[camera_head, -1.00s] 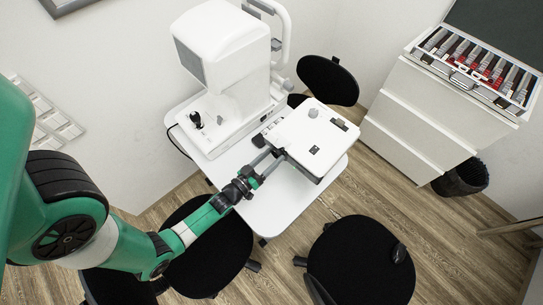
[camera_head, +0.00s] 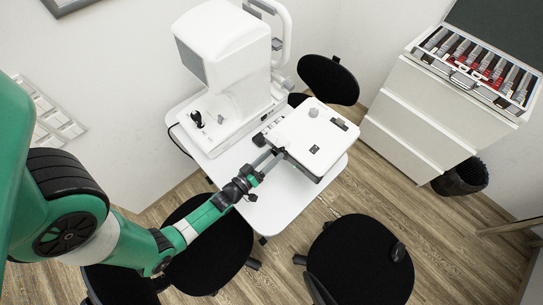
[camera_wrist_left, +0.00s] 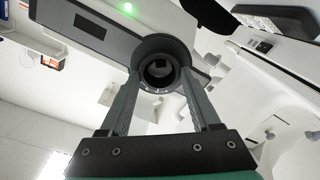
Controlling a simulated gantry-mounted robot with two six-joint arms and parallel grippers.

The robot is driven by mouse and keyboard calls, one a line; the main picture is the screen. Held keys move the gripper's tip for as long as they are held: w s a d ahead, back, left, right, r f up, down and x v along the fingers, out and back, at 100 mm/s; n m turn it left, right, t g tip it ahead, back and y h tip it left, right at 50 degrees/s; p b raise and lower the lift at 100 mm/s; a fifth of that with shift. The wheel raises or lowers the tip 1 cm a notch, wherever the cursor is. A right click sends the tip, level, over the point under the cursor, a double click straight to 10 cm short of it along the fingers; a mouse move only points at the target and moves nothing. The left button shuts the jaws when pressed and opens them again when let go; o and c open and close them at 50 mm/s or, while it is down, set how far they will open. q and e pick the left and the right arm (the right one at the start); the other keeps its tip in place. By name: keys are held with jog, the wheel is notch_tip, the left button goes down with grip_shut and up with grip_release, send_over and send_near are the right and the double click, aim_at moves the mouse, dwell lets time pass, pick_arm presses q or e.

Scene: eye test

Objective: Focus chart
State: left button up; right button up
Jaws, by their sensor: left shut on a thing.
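A white box-shaped device (camera_head: 318,137), which looks like a chart projector, sits on the white table (camera_head: 283,215). My left gripper (camera_head: 275,153) reaches its near left side. In the left wrist view, the fingers (camera_wrist_left: 161,85) are shut on a dark round lens ring (camera_wrist_left: 158,48) on the device's dark front face, one finger on each side. In the head view the ring is mostly hidden by the fingers. No chart can be made out. My right gripper is not in view.
A large white eye instrument (camera_head: 222,50) with a black joystick (camera_head: 196,119) stands left of the device. Black stools (camera_head: 360,262) surround the table. A white drawer cabinet (camera_head: 430,110) at right carries an open lens case (camera_head: 480,62). A black bin (camera_head: 462,178) stands beside it.

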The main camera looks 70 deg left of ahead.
pick_arm(q)
jog(key=o, duration=1.4)
jog(key=shift+s, duration=0.1)
jog(key=p+v, duration=0.1)
jog(key=v, duration=1)
jog(key=shift+s+d, duration=0.15)
jog(key=shift+s, duration=0.05)
